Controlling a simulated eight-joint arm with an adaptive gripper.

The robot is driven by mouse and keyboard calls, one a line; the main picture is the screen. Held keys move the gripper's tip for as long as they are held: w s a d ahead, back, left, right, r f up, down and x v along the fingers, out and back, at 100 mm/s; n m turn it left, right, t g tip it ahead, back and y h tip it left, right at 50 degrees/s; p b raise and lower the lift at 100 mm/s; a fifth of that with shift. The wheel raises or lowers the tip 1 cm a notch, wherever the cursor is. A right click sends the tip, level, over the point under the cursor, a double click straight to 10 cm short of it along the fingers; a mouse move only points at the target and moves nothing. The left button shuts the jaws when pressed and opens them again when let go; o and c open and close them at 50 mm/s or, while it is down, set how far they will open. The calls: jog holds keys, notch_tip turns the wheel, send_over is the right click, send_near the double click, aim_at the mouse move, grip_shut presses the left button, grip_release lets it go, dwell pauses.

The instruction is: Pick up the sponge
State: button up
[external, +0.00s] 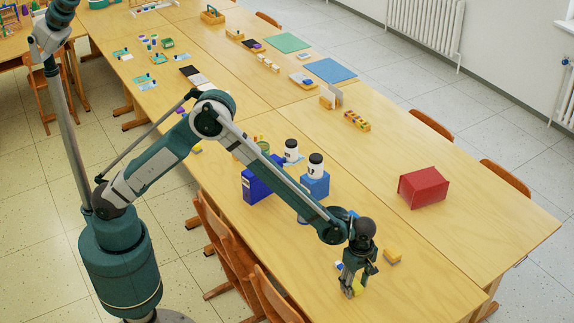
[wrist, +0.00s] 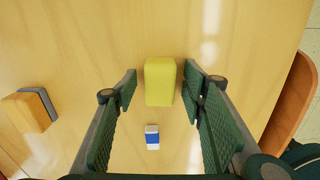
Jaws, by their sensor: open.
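A plain yellow block, which looks like the sponge (wrist: 160,82), lies on the wooden table between the fingertips of my gripper (wrist: 159,76) in the wrist view. Its right side is close to the right finger, and a wider gap shows on the left. My gripper is open. In the external view my gripper (external: 354,284) points down near the table's front end. The sponge (external: 360,289) shows there only partly, behind the fingers. I cannot tell whether a finger touches it.
A small blue-and-white eraser (wrist: 152,137) lies near the sponge between the fingers. An orange-yellow block with a grey layer (wrist: 30,108) lies to the left. A red box (external: 423,188) and a blue box (external: 315,185) stand farther back. A chair (wrist: 285,100) is beyond the table edge.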

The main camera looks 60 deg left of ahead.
aim_at(355, 284)
jog(key=c, duration=0.8)
jog(key=shift+r, duration=0.1)
jog(key=shift+r+p, duration=0.7)
jog(key=shift+r, duration=4.25)
